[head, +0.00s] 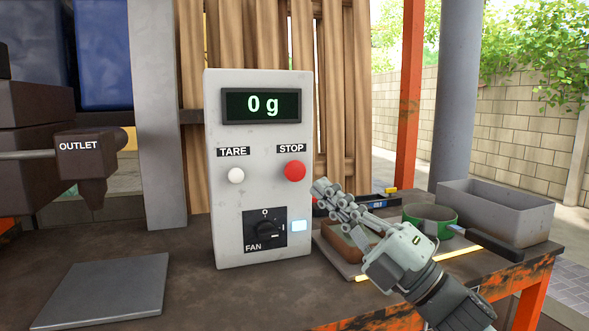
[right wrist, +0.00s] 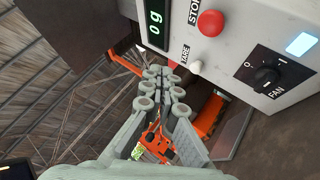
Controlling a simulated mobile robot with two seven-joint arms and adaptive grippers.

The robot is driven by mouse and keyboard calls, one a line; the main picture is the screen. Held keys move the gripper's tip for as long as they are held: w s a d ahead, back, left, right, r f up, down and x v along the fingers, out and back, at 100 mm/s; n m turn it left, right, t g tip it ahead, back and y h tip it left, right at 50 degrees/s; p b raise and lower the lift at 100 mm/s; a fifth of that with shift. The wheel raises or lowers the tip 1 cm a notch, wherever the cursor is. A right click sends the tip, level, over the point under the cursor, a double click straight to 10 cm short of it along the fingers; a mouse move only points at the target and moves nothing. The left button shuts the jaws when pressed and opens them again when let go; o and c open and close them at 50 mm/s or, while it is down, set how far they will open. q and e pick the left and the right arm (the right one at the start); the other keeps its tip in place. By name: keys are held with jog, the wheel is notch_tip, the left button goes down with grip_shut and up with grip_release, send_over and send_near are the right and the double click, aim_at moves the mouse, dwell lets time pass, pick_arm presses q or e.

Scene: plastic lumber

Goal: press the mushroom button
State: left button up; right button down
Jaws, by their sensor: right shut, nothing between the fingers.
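The red mushroom button (head: 294,171) sits under the STOP label on the upright grey control box (head: 222,110). It also shows in the right wrist view (right wrist: 210,23). My right gripper (head: 322,188) is shut and empty, its fingertips to the right of the box and a little lower than the red button in the picture. In the right wrist view its closed fingers (right wrist: 158,75) are apart from the button. My left gripper is not in view.
The box also has a white TARE button (head: 236,176), a FAN knob (head: 265,229) and a display (head: 262,105) reading 0 g. A flat plate (head: 100,288) lies at front left, near the OUTLET nozzle (head: 92,165). A grey bin (head: 498,215) and green tape roll (head: 430,215) stand right.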

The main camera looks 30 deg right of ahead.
aim_at(294, 171)
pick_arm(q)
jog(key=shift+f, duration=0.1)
pick_arm(e)
jog(key=w+d, duration=0.2)
jog(key=w, duration=0.6)
jog(key=shift+w, duration=0.3)
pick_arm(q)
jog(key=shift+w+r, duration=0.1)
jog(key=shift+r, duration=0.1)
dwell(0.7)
pick_arm(e)
jog(key=shift+w, duration=0.1)
jog(key=shift+w+d, duration=0.15)
jog(key=shift+w, duration=0.15)
dwell(0.3)
